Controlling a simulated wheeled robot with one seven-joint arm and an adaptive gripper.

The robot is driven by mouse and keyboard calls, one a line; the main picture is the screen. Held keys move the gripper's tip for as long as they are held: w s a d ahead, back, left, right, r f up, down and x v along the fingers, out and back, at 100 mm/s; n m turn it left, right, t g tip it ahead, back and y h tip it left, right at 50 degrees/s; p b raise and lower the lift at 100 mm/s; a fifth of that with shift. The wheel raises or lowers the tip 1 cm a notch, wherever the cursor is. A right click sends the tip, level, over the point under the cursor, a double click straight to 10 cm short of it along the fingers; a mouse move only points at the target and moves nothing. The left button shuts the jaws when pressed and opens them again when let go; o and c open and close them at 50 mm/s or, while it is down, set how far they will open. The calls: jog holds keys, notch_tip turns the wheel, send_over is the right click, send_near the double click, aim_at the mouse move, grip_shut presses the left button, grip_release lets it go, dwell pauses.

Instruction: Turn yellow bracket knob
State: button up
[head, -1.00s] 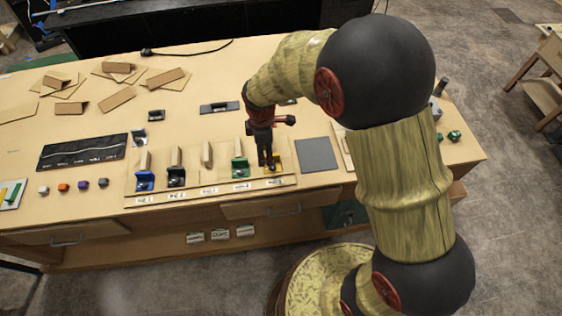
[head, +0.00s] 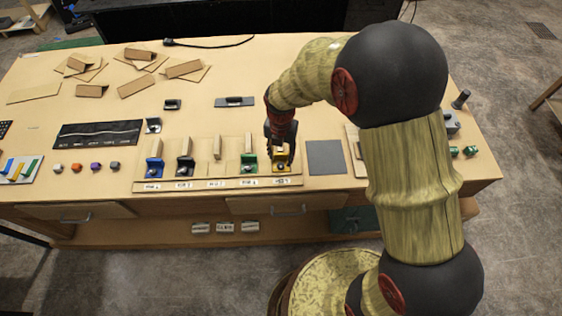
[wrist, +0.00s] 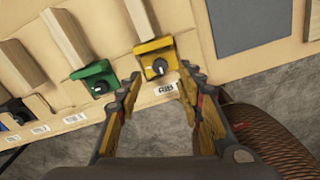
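The yellow bracket (head: 284,165) is at the right end of the row of brackets on the wooden board. In the wrist view the yellow bracket (wrist: 151,46) shows a round black knob with a light pointer mark (wrist: 159,67) on its lower face. My gripper (wrist: 161,77) is open, with one finger to each side of the knob. No contact with the knob shows. In the head view my gripper (head: 281,143) is over the bracket and partly hides it.
The green bracket (wrist: 94,78) stands just left of the yellow one. A black bracket (head: 185,167) and a blue bracket (head: 154,168) are further left. A flat grey pad (head: 325,157) lies to the right. Cardboard pieces (head: 137,86) lie at the back left.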

aim_at(281, 165)
notch_tip(281, 165, down, 5)
jog(key=shift+r, duration=0.1)
jog(key=c, duration=0.3)
grip_shut()
dwell(0.4)
